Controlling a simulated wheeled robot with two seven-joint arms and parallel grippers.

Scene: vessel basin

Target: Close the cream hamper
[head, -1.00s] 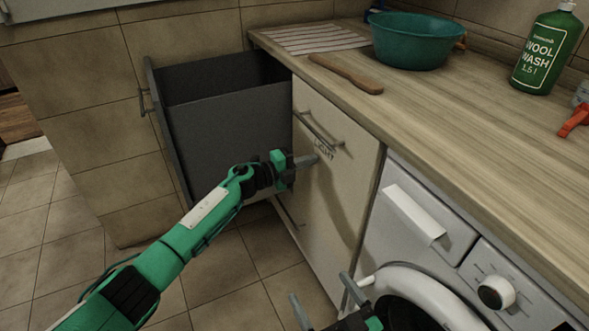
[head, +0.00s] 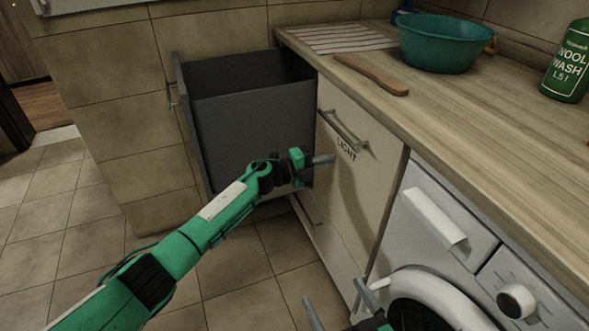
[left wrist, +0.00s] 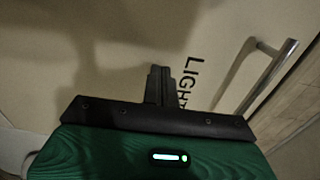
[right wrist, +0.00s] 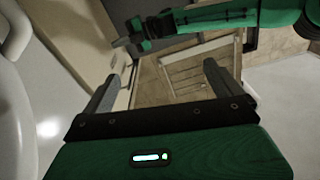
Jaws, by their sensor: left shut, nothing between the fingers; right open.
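The cream front (head: 345,195) marked LIGHT has a metal bar handle (head: 343,130) near its top and stands under the counter. I cannot tell whether it sits fully flush. Beside it, a dark grey box (head: 245,130) stands pulled out, open at the top, its own handle at the far left. My left gripper (head: 325,160) is shut and empty, its tips close to the cream front below the handle; contact is unclear. The front also fills the left wrist view (left wrist: 110,40). My right gripper (head: 340,302) is open and empty, low before the washing machine.
The washing machine (head: 435,235) stands right of the cream front. The wooden counter (head: 480,110) above holds a teal basin (head: 440,45), a wooden paddle (head: 372,75), a striped cloth (head: 335,38) and a green bottle (head: 570,65). Tiled floor (head: 245,275) lies clear at left.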

